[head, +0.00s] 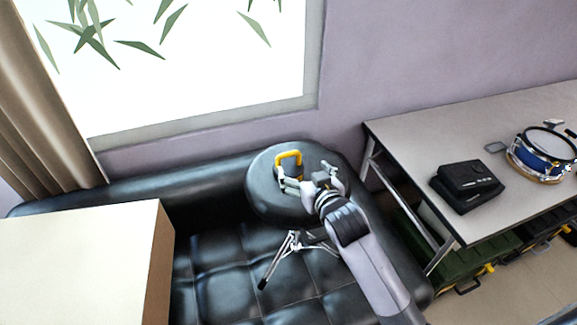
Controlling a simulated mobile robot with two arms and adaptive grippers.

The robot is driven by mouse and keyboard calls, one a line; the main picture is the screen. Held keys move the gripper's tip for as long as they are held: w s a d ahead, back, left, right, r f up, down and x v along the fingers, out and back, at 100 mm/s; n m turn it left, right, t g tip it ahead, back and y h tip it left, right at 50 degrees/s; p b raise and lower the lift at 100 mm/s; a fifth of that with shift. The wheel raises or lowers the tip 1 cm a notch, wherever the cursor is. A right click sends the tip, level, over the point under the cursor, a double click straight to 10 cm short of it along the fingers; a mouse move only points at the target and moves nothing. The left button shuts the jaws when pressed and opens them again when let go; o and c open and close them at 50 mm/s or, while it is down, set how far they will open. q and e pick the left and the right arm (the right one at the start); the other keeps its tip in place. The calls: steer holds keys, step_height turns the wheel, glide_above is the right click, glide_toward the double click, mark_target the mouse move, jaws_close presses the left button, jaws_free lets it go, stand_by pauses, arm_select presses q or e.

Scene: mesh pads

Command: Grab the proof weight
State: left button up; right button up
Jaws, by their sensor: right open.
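What looks like the proof weight (289,154), showing as a thick yellow loop handle, stands on the rounded black top at the right end of the sofa. Its lower part is mostly hidden behind my gripper. My right gripper (307,174) is open, its arm reaching in from the lower right. One finger overlaps the foot of the yellow handle in the picture; the other is apart, to its right. I cannot tell whether the finger touches the weight. My left gripper is not in view.
A black tufted sofa (215,262) fills the middle, with a small silver tripod (293,247) on its seat. A pale box-like top (80,250) stands at lower left. A grey table (420,140) at right holds a black device (467,184) and a blue drum-like item (540,153).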

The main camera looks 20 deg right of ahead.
mark_target(288, 156)
steer(key=x, duration=0.5)
steer(key=shift+p, duration=0.35)
steer(key=shift+a+f+p+x, duration=0.2)
steer(key=shift+p+x, duration=0.15)
steer(key=shift+x, duration=0.8)
steer(key=shift+a+f+p+x, duration=0.1)
steer(key=shift+a+p+x, duration=0.2)
steer(key=shift+x, duration=0.85)
steer(key=shift+w+d+f, duration=0.1)
steer(key=shift+w+f, duration=0.1)
steer(key=shift+w, duration=0.05)
steer(key=shift+c, duration=0.2)
steer(key=c, duration=2)
steer(key=shift+w+r, duration=0.15)
steer(key=shift+r, duration=0.15)
jaws_close()
